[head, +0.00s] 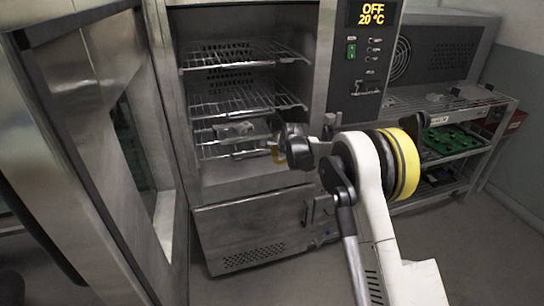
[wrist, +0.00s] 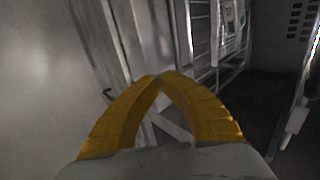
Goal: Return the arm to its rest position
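My gripper (head: 277,152) is in front of the open oven chamber in the head view, near the right end of the lower racks, with part of it hidden by my own arm. In the wrist view its two yellow fingers (wrist: 161,77) curve inward and their tips meet. Nothing shows between them. My arm bends down from the gripper toward the lower right of the head view.
The oven door (head: 75,130) stands open at the left. Wire racks (head: 245,101) fill the chamber, and a grey metal object (head: 234,130) lies on a lower one. A shelf (head: 455,150) with green items stands at right. Floor (head: 490,250) is clear at lower right.

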